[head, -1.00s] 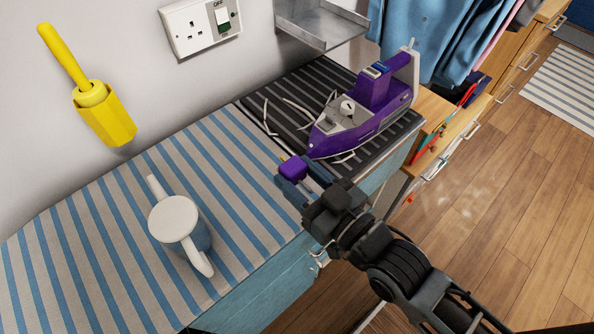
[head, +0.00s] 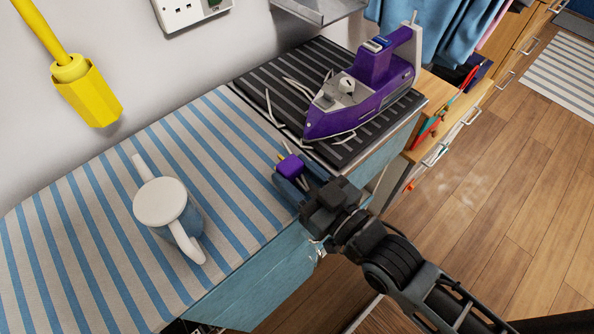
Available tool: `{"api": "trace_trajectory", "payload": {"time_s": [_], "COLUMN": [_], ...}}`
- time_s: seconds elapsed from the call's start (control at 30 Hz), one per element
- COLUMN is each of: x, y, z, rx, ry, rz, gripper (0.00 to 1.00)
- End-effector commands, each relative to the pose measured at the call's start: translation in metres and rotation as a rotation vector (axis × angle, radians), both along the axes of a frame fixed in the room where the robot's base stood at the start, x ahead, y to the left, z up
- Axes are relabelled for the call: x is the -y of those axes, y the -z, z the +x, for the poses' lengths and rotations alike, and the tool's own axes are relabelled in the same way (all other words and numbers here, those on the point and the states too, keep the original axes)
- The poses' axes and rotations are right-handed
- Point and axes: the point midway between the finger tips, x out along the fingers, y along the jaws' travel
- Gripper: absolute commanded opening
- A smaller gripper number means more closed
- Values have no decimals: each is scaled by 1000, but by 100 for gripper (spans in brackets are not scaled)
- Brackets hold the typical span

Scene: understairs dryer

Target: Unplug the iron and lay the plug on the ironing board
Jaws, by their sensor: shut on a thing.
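A purple and grey iron (head: 365,85) stands on a dark ribbed mat at the far right end of the striped ironing board (head: 105,240). Its pale cord lies in loops on the mat around the iron. My gripper (head: 293,173) is shut on the purple plug (head: 290,166), whose pins point toward the upper left. The plug is over the board's right edge, near the mat's front corner. I cannot tell if it touches the cover. The wall socket (head: 187,8) is partly cut off at the top, and its visible holes are empty.
A white and blue watering can or jug (head: 165,205) stands on the board, left of my gripper. A yellow holder (head: 88,90) is on the wall. A metal shelf (head: 318,8) juts out above the mat. Striped cover between jug and mat is clear.

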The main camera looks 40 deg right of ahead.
Motion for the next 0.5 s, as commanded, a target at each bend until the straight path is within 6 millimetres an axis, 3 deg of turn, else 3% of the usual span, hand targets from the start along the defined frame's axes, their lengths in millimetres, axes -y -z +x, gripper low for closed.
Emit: {"api": "trace_trajectory", "payload": {"time_s": [0.17,0.2,0.5], "x": [0,0,0], "y": [-1,-1,0], "z": [0,0,0], "rx": [1,0,0], "ry": [0,0,0], "rz": [0,0,0], "gripper": [0,50,78]}}
